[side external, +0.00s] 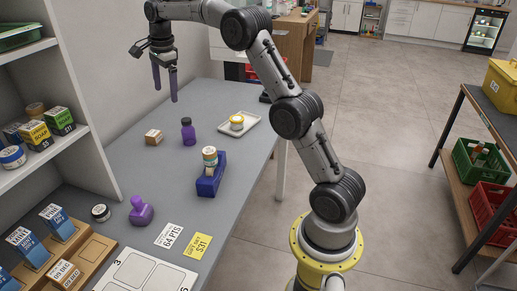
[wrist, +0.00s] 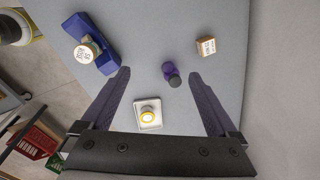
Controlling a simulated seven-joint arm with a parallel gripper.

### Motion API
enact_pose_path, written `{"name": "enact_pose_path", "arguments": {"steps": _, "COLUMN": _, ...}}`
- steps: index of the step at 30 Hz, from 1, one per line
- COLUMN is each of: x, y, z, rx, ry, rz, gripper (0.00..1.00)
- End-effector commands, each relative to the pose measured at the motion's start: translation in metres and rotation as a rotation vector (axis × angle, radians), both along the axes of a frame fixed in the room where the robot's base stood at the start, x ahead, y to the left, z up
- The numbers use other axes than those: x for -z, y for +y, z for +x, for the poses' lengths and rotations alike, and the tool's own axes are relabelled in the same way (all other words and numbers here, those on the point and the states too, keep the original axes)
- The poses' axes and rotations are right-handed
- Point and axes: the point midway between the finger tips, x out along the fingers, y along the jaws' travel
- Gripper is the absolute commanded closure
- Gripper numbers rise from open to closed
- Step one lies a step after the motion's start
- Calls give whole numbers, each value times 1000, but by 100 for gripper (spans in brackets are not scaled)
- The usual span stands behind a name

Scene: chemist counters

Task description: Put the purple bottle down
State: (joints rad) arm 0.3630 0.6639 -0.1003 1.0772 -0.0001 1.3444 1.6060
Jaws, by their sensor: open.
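The purple bottle (side external: 188,132) stands upright on the grey counter, with a dark cap. In the wrist view the purple bottle (wrist: 170,72) shows from above, beyond and between the fingers. My gripper (side external: 165,97) is open and empty, raised well above the counter with its two purple fingers pointing down. In the wrist view my gripper (wrist: 160,74) has its fingers wide apart, with nothing between them. The gripper and the bottle are apart.
A small wooden box (side external: 153,137) stands left of the bottle. A white tray (side external: 252,120) with a yellow-and-white jar (side external: 237,122) lies to its right. A blue holder (side external: 211,180) with a jar (side external: 210,156) stands nearer. Shelves (side external: 75,150) border the left.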

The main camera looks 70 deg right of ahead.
Motion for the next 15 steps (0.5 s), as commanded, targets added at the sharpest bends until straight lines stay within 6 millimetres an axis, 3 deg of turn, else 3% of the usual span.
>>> {"name": "enact_pose_path", "arguments": {"steps": 1, "x": -19, "y": 18, "z": -15, "rx": -98, "ry": -14, "rz": -19, "gripper": 6}}
{"name": "enact_pose_path", "arguments": {"steps": 6, "x": -57, "y": 68, "z": -66, "rx": -431, "ry": -53, "rz": -91, "gripper": 6}}
{"name": "enact_pose_path", "arguments": {"steps": 10, "x": -74, "y": 103, "z": -113, "rx": -684, "ry": -80, "rz": -153, "gripper": 6}}
{"name": "enact_pose_path", "arguments": {"steps": 15, "x": -79, "y": 142, "z": -181, "rx": -1010, "ry": -113, "rz": -248, "gripper": 6}}
